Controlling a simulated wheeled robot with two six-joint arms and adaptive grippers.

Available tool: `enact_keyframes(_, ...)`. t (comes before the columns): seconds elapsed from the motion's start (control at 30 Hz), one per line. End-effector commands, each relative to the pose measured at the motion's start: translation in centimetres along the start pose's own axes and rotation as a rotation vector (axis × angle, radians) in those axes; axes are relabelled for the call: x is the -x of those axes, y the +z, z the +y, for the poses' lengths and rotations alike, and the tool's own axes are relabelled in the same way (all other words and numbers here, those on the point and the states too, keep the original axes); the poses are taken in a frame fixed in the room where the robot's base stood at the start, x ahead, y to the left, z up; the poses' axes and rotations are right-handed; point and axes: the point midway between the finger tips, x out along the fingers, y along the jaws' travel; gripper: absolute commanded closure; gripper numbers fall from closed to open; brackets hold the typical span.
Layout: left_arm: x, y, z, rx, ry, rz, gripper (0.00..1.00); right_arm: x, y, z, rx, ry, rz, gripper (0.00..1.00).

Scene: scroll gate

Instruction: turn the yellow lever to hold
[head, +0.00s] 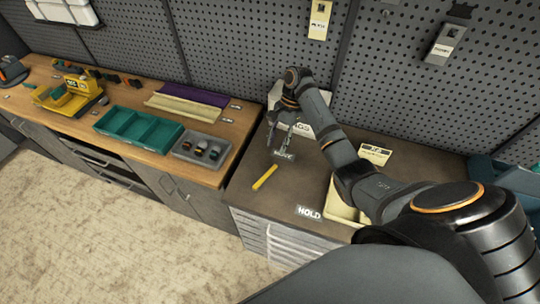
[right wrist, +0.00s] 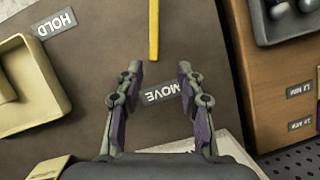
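The yellow lever (head: 265,177) lies at the left part of the dark bench top, a thin bar with one end towards the MOVE label (head: 284,155). The HOLD label (head: 309,213) is at the bench's front edge, to the lever's right. In the right wrist view, the lever (right wrist: 154,28) comes in from the top and ends just ahead of my fingertips. The HOLD label (right wrist: 55,22) is at upper left there. My right gripper (right wrist: 160,70) is open and empty, its fingers either side of the MOVE label in the picture. I cannot tell its height. My left gripper is out of view.
A cream tray (head: 346,207) stands right of the HOLD label, partly behind my right arm. On the wooden bench at left are a teal tray (head: 118,122), a grey tray with small parts (head: 184,153) and a yellow device (head: 70,94). A pegboard wall (head: 230,45) closes the back.

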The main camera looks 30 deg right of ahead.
Motion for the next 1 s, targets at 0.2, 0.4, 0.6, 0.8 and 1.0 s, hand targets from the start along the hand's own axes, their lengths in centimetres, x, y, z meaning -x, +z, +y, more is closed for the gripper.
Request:
enact_keyframes(0.2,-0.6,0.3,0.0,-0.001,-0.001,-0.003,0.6,-2.0,0.0,0.0,0.001,0.001,0.0,0.62)
enact_keyframes(0.4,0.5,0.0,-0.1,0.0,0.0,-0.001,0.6,-5.9,0.2,0.0,0.001,0.001,-0.002,0.62)
enact_keyframes(0.6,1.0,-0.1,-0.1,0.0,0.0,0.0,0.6,-9.3,0.1,0.0,0.002,0.0,0.001,0.62)
enact_keyframes(0.8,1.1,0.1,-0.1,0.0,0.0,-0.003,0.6,-10.5,0.0,0.0,0.004,-0.001,0.003,0.62)
enact_keyframes(1.0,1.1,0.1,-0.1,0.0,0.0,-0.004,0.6,-10.5,0.0,0.0,0.004,-0.001,0.004,0.62)
